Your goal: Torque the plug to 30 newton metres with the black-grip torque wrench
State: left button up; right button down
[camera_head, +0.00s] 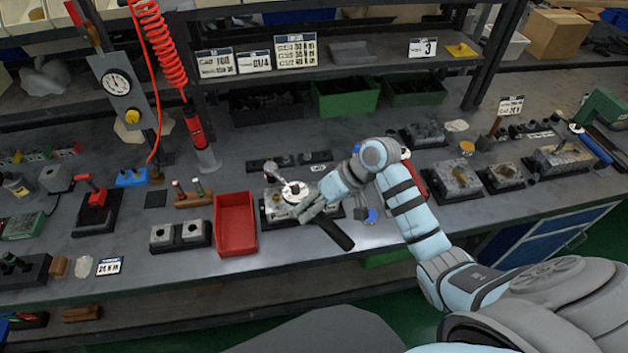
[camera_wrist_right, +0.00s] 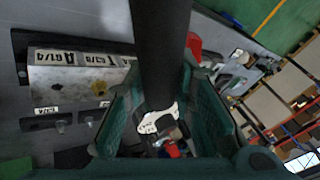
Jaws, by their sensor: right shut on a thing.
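My right gripper (camera_head: 306,208) is above the front middle of the bench and shut on the black-grip torque wrench. The wrench's black grip (camera_head: 336,233) sticks out past the fingers toward the bench's front edge. In the right wrist view the black grip (camera_wrist_right: 161,45) runs between the green-lined fingers (camera_wrist_right: 160,115). A light metal valve block (camera_head: 272,208) sits just left of the gripper, partly hidden by it. In the right wrist view the block (camera_wrist_right: 75,80) shows port labels such as A G1/4. I cannot tell whether the wrench meets the plug. My left gripper is not in view.
A red tray (camera_head: 236,224) stands left of the block. A red coiled hose (camera_head: 165,45) hangs at the left beside a gauge panel (camera_head: 118,88). More valve blocks (camera_head: 455,177) stand at the right. The bench's front strip is mostly clear.

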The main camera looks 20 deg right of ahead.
jog(key=shift+d+r, duration=0.1)
jog(key=shift+r, duration=0.15)
jog(key=shift+f, duration=0.4)
jog(key=shift+s+f, duration=0.15)
pick_arm(q)
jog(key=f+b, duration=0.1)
jog(key=b, duration=0.1)
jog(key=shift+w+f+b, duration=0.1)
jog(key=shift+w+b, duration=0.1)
jog(key=shift+b, duration=0.2)
pick_arm(e)
notch_tip(320, 180, down, 5)
jog(key=shift+r, duration=0.25)
pick_arm(q)
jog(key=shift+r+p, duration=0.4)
jog(key=shift+p, duration=0.05)
